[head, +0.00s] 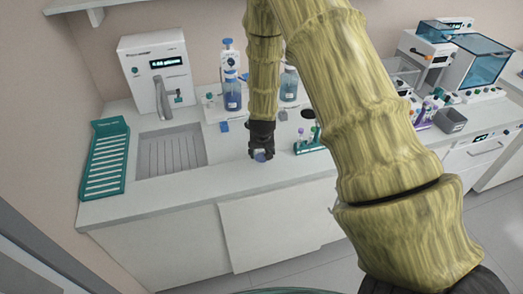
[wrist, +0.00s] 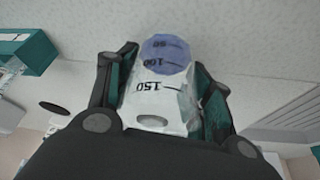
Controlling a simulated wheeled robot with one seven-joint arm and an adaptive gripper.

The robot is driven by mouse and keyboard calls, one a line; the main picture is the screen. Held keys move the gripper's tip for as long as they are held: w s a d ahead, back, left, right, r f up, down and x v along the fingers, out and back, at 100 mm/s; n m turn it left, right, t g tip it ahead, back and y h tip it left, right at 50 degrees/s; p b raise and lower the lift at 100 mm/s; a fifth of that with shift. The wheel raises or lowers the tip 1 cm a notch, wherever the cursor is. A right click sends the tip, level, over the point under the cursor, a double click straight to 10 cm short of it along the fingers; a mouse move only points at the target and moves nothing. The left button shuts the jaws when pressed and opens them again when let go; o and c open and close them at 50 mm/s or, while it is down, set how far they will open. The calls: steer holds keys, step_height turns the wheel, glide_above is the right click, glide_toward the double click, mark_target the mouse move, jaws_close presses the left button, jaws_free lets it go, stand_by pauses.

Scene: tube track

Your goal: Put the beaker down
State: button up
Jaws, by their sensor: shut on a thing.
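The beaker (wrist: 160,92) is clear, with printed marks reading 50, 100 and 150 and a blue portion at its far end. My gripper (wrist: 166,65) is shut on it, one finger on each side. In the head view my gripper (head: 262,141) hangs over the counter, right of the sink. Only the bluish lower part of the beaker (head: 261,156) shows there, just under the fingers. I cannot tell whether it touches the counter (head: 228,178).
A teal tube rack (head: 309,145) stands close to the right of my gripper. The sink (head: 172,149) and a green drying rack (head: 105,158) are to the left. Bottles (head: 232,94) stand behind. The counter's front edge is near; a strip between sink and gripper is clear.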

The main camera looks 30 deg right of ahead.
steer(key=shift+f, duration=0.15)
steer(key=o, duration=0.9)
